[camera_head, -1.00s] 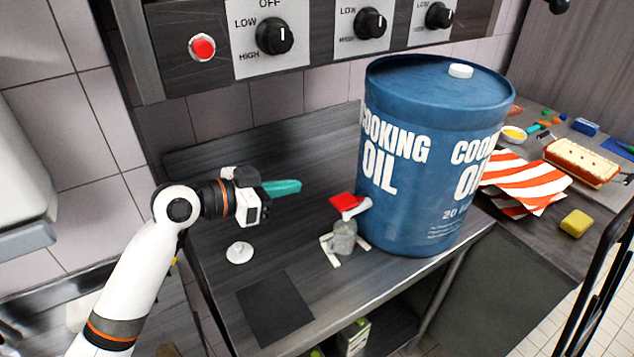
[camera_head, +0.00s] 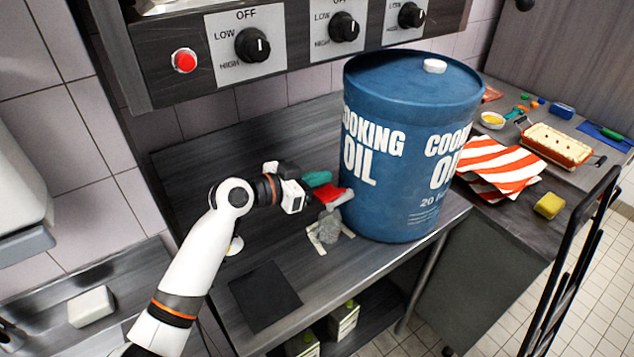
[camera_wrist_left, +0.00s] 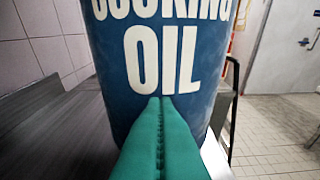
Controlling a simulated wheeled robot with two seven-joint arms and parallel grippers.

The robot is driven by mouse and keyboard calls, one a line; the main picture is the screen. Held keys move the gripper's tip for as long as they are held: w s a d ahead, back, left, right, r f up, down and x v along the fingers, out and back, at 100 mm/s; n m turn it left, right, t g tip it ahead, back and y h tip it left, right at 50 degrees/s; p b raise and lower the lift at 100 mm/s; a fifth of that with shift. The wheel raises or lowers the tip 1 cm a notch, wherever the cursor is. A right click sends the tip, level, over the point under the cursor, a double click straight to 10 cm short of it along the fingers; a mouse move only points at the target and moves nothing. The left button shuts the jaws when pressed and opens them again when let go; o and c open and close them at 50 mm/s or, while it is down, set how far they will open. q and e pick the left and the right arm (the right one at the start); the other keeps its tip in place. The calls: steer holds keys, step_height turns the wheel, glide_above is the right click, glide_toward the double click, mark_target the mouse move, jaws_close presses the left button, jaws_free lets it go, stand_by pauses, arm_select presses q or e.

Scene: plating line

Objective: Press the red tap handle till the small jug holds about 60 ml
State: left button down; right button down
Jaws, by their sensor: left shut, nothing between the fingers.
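The blue cooking oil drum (camera_head: 408,150) stands on the dark counter. Its tap has a red handle (camera_head: 330,194) on a pale spout at the drum's lower left. The small grey jug (camera_head: 328,231) stands below the tap between pale strips; its fill level cannot be made out. My left gripper (camera_head: 318,179) is shut and empty, its teal fingers just behind and above the red handle; I cannot tell whether they touch it. In the left wrist view the shut fingers (camera_wrist_left: 160,115) point at the drum (camera_wrist_left: 160,50), and the handle is hidden. My right gripper is not in view.
A dark mat (camera_head: 256,297) lies on the counter in front of the jug. A white lidded piece (camera_head: 235,245) is partly behind my left arm. A control panel (camera_head: 290,45) hangs above. Striped cloths (camera_head: 497,165) and a yellow sponge (camera_head: 549,205) lie at right.

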mark_target(317, 191)
arm_select(q)
steer(key=f, duration=0.3)
steer(key=shift+s+a+f+p, duration=0.1)
steer(key=shift+a+f+p, duration=0.1)
steer(key=shift+p, duration=0.1)
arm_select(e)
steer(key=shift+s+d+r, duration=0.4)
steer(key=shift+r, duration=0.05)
